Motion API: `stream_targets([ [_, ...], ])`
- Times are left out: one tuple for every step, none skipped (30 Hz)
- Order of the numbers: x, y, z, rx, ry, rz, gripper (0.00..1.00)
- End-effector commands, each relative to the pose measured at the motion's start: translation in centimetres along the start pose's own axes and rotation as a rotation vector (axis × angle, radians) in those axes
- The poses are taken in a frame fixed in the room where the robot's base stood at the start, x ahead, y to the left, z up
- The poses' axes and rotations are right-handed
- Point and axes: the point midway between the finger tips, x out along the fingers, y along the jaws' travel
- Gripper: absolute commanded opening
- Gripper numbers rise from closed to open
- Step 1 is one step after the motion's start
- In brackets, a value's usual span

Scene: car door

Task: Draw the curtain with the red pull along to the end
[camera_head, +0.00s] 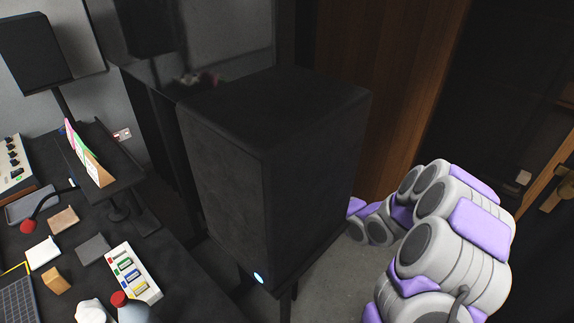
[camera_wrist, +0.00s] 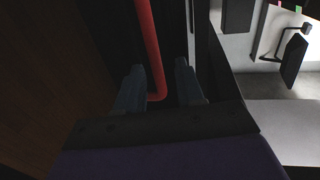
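The red pull (camera_wrist: 148,45) is a red bar in the wrist view. My gripper (camera_wrist: 159,68) is open, with one dark finger on each side of the lower part of the bar. The bar is closer to the left finger; I cannot tell whether they touch. Very dark surfaces lie behind the bar, and I cannot make out the curtain clearly. In the head view my gripper and the red pull are hidden, with my arm reaching behind the black speaker.
A large black speaker (camera_head: 262,170) on a stand fills the middle of the head view, close to my arm. A brown wooden panel (camera_head: 405,70) stands behind. A cluttered dark desk (camera_head: 188,290) is at left. Some grey floor (camera_head: 335,275) is bare between speaker and arm.

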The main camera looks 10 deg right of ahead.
Motion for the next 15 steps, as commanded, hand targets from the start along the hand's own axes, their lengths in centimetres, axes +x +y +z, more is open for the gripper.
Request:
stream_targets([
  [0.7,0.1,0.0,-0.001,0.003,0.0,0.38],
  [1.1,0.1,0.0,-0.001,0.004,-0.001,0.38],
  [1.7,0.1,0.0,0.0,0.004,-0.002,0.38],
  [2.1,0.0,0.0,-0.001,0.004,-0.002,0.38],
  [2.6,-0.1,0.0,-0.001,0.004,-0.003,0.38],
  [3.1,-0.2,0.0,-0.003,0.004,-0.002,0.38],
  [3.5,-0.3,0.0,-0.004,0.003,-0.001,0.38],
  [3.9,-0.3,0.0,-0.005,0.002,0.0,0.38],
  [4.4,-0.3,0.0,-0.005,0.001,0.0,0.38],
  [4.7,-0.4,0.0,-0.005,0.0,0.0,0.38],
  [5.0,-0.6,0.1,-0.006,-0.002,-0.001,0.38],
  [5.4,-0.7,0.1,-0.006,-0.003,-0.002,0.38],
  [5.6,-0.7,0.1,-0.006,-0.003,-0.001,0.38],
  [5.7,-0.8,0.1,-0.006,-0.003,-0.001,0.38],
  [5.9,-0.8,0.1,-0.006,-0.003,-0.001,0.38],
])
